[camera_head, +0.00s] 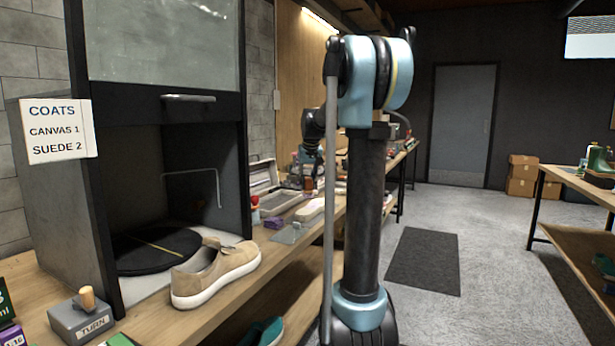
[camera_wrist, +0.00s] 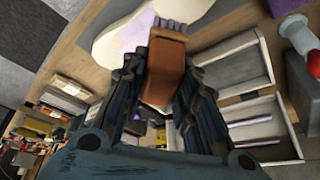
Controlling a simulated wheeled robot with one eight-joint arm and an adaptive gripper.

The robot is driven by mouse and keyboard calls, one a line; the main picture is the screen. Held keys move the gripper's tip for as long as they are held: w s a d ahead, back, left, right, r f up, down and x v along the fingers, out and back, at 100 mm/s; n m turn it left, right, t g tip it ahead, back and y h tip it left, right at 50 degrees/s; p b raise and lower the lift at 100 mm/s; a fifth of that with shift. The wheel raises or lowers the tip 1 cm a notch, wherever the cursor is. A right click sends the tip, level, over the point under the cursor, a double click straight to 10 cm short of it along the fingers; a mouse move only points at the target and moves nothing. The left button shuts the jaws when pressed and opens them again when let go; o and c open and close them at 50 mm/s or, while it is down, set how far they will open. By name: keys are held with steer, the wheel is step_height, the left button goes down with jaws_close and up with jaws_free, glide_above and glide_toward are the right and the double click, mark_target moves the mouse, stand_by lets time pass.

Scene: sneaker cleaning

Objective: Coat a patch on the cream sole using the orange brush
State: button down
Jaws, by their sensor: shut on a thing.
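My gripper (camera_wrist: 160,78) is shut on the orange brush (camera_wrist: 165,70), whose brown-orange block sits between the dark fingers. Its purple-tinted bristles (camera_wrist: 171,26) point to the top of the wrist view. The cream sole (camera_wrist: 112,38) lies on the bench, beyond the brush. It has pale lavender areas near the bristles. The bristles overlap the sole's edge in the picture; I cannot tell if they touch. In the head view the cream sole (camera_head: 311,209) lies on the bench and my gripper (camera_head: 309,163) is above and behind it, partly hidden by my arm.
A grey compartment tray (camera_wrist: 262,140) lies right of the brush, with a red-topped item (camera_wrist: 290,28) nearby. In the head view, a beige shoe (camera_head: 215,270) stands before the open booth (camera_head: 178,175) with its black turntable.

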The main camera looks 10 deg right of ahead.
mark_target(307, 177)
steer(key=shift+r, duration=1.55)
